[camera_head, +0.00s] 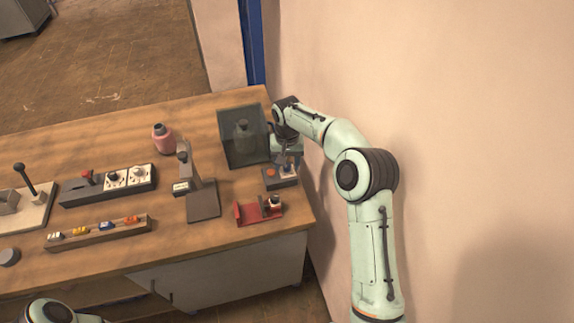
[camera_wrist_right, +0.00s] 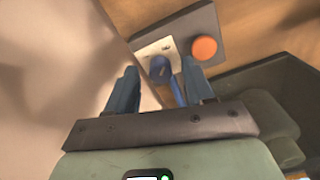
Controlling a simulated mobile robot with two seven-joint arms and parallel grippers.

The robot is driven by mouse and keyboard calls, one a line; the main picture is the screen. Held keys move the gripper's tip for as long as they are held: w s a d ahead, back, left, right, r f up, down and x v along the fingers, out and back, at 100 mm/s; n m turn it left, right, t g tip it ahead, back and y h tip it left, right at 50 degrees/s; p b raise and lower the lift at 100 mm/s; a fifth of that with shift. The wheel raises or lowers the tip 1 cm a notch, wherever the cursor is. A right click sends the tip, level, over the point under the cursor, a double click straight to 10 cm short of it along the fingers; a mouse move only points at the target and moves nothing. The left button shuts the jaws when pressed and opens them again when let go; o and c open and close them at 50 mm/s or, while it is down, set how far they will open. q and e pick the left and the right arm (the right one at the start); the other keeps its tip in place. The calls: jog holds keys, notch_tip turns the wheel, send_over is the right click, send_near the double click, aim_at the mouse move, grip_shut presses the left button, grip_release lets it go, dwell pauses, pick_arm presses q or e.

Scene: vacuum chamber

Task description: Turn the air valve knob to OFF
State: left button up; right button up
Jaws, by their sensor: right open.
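A dark control box (camera_head: 281,180) stands near the right end of the wooden table. In the right wrist view, the box (camera_wrist_right: 190,22) carries a blue knob with a handle (camera_wrist_right: 161,70) on a pale plate, beside a round orange button (camera_wrist_right: 204,48). I take the blue knob to be the air valve knob; its OFF marking cannot be read. My right gripper (camera_head: 287,164) points down over the box and is open. In the wrist view its fingers (camera_wrist_right: 160,76) stand on either side of the knob, apparently without gripping it. My left gripper is out of view; only part of that arm shows.
A dark clear chamber (camera_head: 232,150) with a bottle-like object inside stands just behind the box. A red holder (camera_head: 257,211) lies in front of it. A grey stand (camera_head: 203,201), a pink bottle (camera_head: 162,138) and a switch panel (camera_head: 80,192) are left. A wall (camera_head: 440,90) rises close on the right.

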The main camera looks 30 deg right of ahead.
jog(key=shift+f, duration=0.5)
grip_shut()
